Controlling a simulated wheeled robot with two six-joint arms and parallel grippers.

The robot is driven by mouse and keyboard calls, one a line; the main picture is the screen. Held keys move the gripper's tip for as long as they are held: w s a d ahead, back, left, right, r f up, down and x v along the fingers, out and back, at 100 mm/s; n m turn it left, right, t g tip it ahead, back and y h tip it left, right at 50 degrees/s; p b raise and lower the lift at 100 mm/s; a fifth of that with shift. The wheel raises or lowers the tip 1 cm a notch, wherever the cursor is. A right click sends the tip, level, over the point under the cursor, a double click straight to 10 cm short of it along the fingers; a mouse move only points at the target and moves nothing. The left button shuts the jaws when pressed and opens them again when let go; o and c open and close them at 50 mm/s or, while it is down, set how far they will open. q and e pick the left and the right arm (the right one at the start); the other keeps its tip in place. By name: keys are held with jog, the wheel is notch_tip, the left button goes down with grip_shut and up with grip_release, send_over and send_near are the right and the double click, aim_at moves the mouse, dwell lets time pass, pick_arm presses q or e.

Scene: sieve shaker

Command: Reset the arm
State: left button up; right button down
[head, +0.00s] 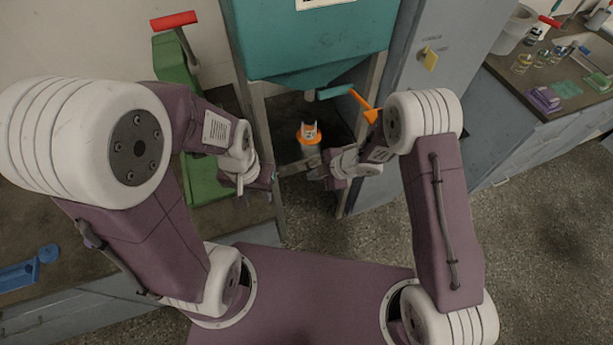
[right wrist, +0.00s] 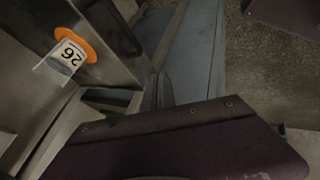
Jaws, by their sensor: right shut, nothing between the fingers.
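My left gripper (head: 241,184) hangs at the end of the left arm, over the green machine at the bench's edge. Its fingers are too small and dark to read. My right gripper (head: 318,173) is in front of the frame under the teal hopper, shut and empty. A clear container with an orange ring (head: 309,138) stands beneath the hopper, just beyond the right gripper and apart from it. In the right wrist view the orange ring (right wrist: 88,40) surrounds it, and its label (right wrist: 69,56) reads 26, upside down.
The teal hopper (head: 315,45) with an orange-tipped lever (head: 363,103) stands ahead. A green machine (head: 176,65) with a red handle is at left. A grey cabinet (head: 425,90) is to the right of the hopper. The right counter (head: 548,75) holds glassware. The floor at right is clear.

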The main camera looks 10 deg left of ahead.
jog(key=d+r+m+t+h, duration=0.1)
jog(key=d+r+m+h, duration=0.1)
jog(key=d+r+m, duration=0.35)
jog(key=s+d+r+m+h, duration=0.1)
jog(key=d+r+m+h, duration=0.15)
jog(key=d, duration=0.55)
jog(key=d+r+m+t+h, duration=0.1)
jog(key=d+r+m+h, duration=0.15)
jog(key=d+m, duration=0.35)
jog(key=s+d+r+m+g, duration=0.1)
jog(key=s+d+r+m, duration=0.1)
jog(key=s+m, duration=0.2)
jog(key=s+d+r+m+g, duration=0.1)
jog(key=s+m, duration=0.4)
jog(key=s, duration=0.6)
jog(key=shift+d+r+g, duration=0.35)
jog(key=shift+d+g, duration=0.3)
jog(key=shift+g, duration=0.05)
